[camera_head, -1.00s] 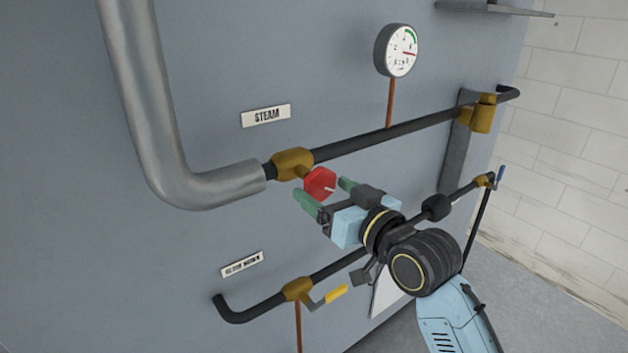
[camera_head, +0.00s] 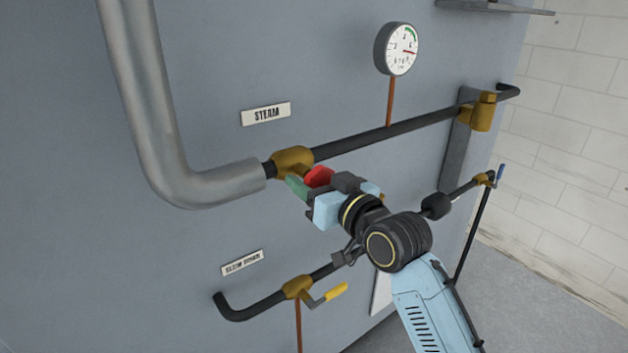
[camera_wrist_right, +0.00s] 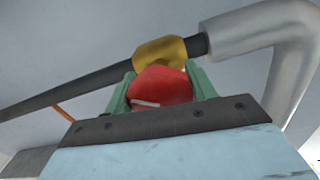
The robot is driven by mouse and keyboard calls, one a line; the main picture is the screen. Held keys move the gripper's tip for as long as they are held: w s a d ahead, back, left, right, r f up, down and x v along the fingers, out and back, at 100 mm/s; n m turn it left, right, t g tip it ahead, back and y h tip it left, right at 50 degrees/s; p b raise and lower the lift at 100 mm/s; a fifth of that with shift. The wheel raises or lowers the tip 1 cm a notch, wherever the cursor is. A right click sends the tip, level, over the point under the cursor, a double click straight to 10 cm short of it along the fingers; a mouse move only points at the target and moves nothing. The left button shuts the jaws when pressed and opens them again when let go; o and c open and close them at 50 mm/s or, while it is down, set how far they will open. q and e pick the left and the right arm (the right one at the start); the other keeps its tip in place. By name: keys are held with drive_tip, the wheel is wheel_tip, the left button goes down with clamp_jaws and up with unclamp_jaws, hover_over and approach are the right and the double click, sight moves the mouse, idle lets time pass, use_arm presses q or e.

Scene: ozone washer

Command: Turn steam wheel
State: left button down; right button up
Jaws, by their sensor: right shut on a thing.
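The red steam wheel (camera_head: 319,177) sits on the brass valve (camera_head: 293,160) of the upper black pipe, below the STEAM label (camera_head: 266,114). My right gripper (camera_head: 312,184) is at the wheel, with its green fingers on either side of it. In the right wrist view the red wheel (camera_wrist_right: 161,86) fills the space between the two green fingers (camera_wrist_right: 160,92), and the gripper is shut on it. A white mark shows on the wheel's face. In the head view the gripper hides part of the wheel. My left gripper is not in view.
A thick grey insulated pipe (camera_head: 150,110) bends in at the left. A pressure gauge (camera_head: 398,49) stands above the steam pipe. A lower pipe with a yellow-handled valve (camera_head: 298,288) runs beneath, behind my right arm.

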drive_tip(key=shift+c, duration=0.5)
drive_tip(key=shift+r+m+p, duration=0.1)
drive_tip(key=shift+m+p, duration=0.3)
drive_tip(key=shift+p, duration=0.2)
drive_tip(key=m+p, duration=0.5)
drive_tip(key=p, duration=0.1)
drive_tip(key=shift+a+r+m, duration=0.1)
drive_tip(key=shift+r+m, duration=0.05)
drive_tip(key=shift+m, duration=0.15)
drive_tip(key=m+p, duration=0.3)
drive_tip(key=shift+m, duration=0.3)
drive_tip(key=shift+s+m+p, duration=0.1)
drive_tip(key=shift+m+p, duration=1.05)
drive_tip(key=shift+m, duration=0.65)
drive_tip(key=o, duration=1)
